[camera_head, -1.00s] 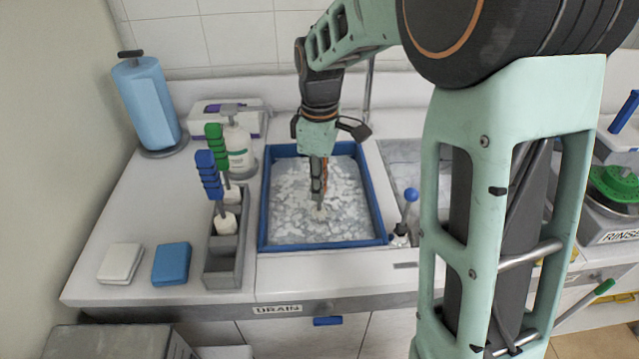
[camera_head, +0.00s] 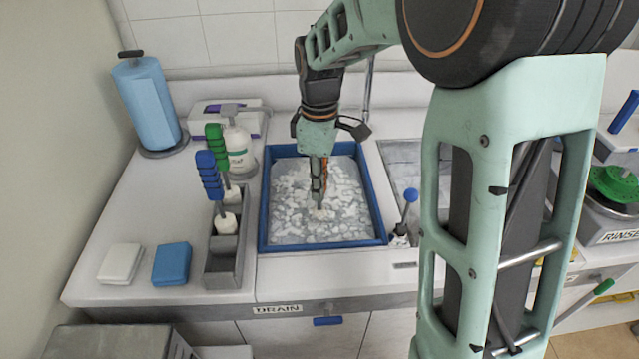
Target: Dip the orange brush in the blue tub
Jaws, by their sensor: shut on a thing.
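The blue tub (camera_head: 375,200) stands on the counter left of the sink, full of greyish liquid with white foam flecks. My gripper (camera_head: 318,172) points down over the tub, shut on the orange brush (camera_head: 325,169). Only a strip of the brush's orange handle shows beside my fingers. Its lower end reaches down to the foamy surface near the tub's middle, and a pale tip shows there. How deep the tip sits I cannot tell.
A grey holder (camera_head: 224,262) left of the tub carries a blue brush (camera_head: 208,177) and a green brush (camera_head: 216,148).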

